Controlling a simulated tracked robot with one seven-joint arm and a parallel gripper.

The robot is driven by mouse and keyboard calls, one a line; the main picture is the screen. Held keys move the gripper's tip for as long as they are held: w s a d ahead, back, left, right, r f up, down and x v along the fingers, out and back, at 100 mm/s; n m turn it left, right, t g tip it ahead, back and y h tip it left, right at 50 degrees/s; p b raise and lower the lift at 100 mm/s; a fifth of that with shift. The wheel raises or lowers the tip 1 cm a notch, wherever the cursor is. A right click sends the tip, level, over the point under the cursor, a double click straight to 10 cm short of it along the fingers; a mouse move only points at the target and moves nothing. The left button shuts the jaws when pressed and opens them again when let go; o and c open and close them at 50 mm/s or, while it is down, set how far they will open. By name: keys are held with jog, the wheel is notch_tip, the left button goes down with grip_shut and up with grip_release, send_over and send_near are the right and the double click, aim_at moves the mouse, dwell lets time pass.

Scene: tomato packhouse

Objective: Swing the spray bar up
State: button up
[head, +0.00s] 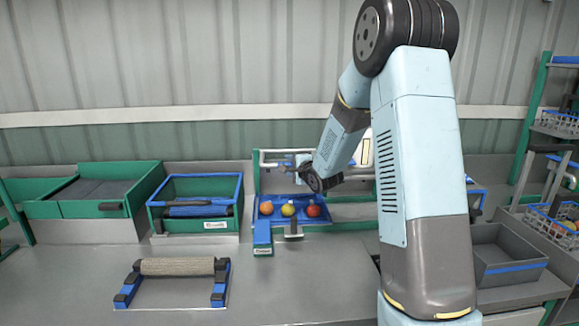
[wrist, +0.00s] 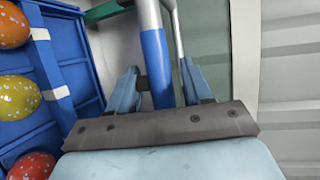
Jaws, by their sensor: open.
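The spray bar shows in the head view as a white pipe (head: 280,151) above a blue tray that holds tomatoes. In the wrist view a white bar with a blue sleeve (wrist: 157,65) runs between my two fingers. My gripper (head: 294,165) is at the bar, partly hidden by my wrist in the head view. In the wrist view my gripper (wrist: 160,88) is open, with one finger on each side of the blue sleeve. I cannot tell whether either finger touches it.
Orange (head: 266,208), yellow (head: 288,209) and red (head: 313,208) tomatoes sit in the blue tray below the bar. A green bin (head: 195,225) stands to the left, and a roller stand (head: 178,267) lies in front. The bench front is mostly clear. The corrugated wall is behind.

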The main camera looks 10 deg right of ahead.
jog(key=shift+w+a+f, duration=0.15)
jog(key=shift+w, duration=0.5)
grip_shut()
jog(key=shift+f, duration=0.1)
